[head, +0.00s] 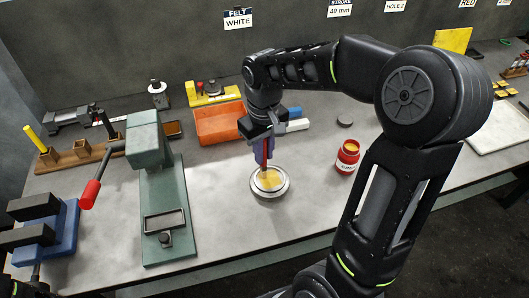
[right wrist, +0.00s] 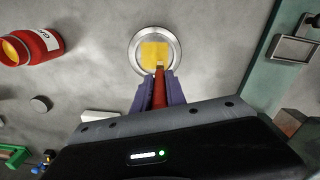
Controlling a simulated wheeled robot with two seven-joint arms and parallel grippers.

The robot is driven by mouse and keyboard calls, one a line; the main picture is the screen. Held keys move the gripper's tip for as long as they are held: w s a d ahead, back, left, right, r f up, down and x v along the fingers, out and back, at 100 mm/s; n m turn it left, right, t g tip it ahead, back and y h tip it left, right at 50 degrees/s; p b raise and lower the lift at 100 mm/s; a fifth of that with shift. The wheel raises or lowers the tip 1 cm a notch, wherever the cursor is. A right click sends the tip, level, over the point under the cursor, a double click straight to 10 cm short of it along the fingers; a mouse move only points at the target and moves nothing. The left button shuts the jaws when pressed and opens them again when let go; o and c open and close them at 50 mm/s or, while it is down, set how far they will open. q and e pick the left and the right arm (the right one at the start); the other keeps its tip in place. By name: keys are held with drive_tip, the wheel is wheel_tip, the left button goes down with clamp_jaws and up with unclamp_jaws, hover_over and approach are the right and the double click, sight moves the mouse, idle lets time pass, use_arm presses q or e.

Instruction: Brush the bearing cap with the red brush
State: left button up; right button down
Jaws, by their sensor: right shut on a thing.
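My right gripper (head: 266,150) is shut on the red brush, a slim red handle (right wrist: 159,92) held between its purple fingers (right wrist: 156,88). In the head view the brush (head: 265,158) points down at the bearing cap. The bearing cap (head: 283,187) is a round silver disc with a yellow patch on its middle, lying on the bench. It also shows in the right wrist view (right wrist: 137,58). The brush tip is over the yellow patch; I cannot tell whether it touches. My left gripper is not in view.
An open red jar (head: 347,157) with yellow contents stands right of the cap. A green press (head: 163,205) stands left, with a blue vise (head: 62,232) beyond it. An orange tray (head: 213,125) lies behind. Bare bench lies in front of the jar.

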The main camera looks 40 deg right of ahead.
drive_tip(key=shift+r+p, duration=2.35)
drive_tip(key=shift+r, duration=0.65)
drive_tip(key=shift+r+p, duration=0.75)
drive_tip(key=shift+r, duration=0.75)
